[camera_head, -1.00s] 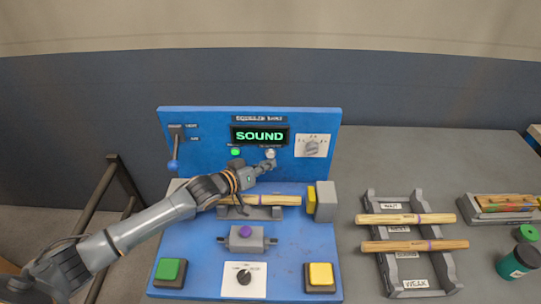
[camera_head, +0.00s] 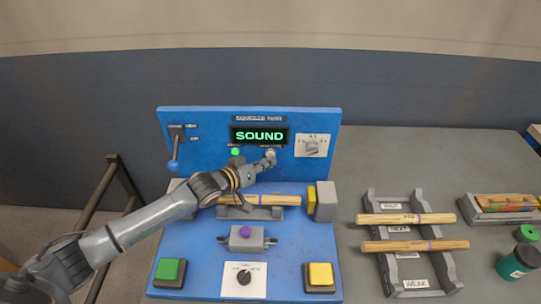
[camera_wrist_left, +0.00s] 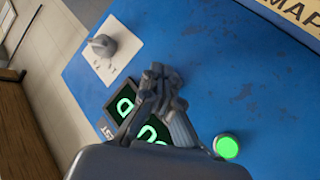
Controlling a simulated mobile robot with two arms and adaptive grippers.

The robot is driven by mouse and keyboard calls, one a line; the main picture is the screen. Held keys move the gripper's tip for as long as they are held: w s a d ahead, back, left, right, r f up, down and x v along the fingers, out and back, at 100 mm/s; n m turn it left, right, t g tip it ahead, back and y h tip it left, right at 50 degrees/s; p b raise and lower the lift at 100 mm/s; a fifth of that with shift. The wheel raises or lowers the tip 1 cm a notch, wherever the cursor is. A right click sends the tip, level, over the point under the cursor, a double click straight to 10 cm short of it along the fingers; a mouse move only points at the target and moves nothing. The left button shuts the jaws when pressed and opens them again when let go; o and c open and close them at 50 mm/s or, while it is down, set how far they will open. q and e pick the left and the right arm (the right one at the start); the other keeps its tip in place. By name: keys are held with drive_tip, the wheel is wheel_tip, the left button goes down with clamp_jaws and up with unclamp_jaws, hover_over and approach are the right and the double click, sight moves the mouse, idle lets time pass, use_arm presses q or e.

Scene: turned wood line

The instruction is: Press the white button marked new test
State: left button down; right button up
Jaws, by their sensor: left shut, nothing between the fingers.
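The white button (camera_head: 270,152) sits on the upright blue panel, below the display and right of the green light (camera_head: 236,152). My left gripper (camera_head: 271,161) is shut and empty, with its fingertips right at the button's lower edge. I cannot tell whether they touch it. In the left wrist view the shut fingers (camera_wrist_left: 159,78) point at the blue panel and the button is hidden. The green light shows there too (camera_wrist_left: 226,146). The display (camera_head: 260,135) reads SOUND in green. My right gripper is not in view.
A wooden stick (camera_head: 275,201) lies across the rig under my left arm. A lever with a blue knob (camera_head: 173,166) is at the panel's left. A dial (camera_head: 312,147) is right of the display. A grey rack (camera_head: 411,285) holds two sticks on the right.

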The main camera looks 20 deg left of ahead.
use_arm(q)
drive_tip(key=shift+w+a, duration=0.1)
drive_tip(key=shift+w, duration=0.25)
idle(0.8)
drive_tip(key=shift+s, duration=0.1)
drive_tip(key=shift+s+d+p, duration=0.25)
drive_tip(key=shift+s+p, duration=0.35)
drive_tip(key=shift+s, duration=0.1)
drive_tip(key=s+p, duration=0.2)
drive_tip(key=s+d+p, duration=0.1)
drive_tip(key=s, duration=0.1)
drive_tip(key=shift+s+d+p, duration=0.2)
drive_tip(key=shift+s+p, duration=0.2)
drive_tip(key=shift+s+a, duration=0.1)
idle(0.6)
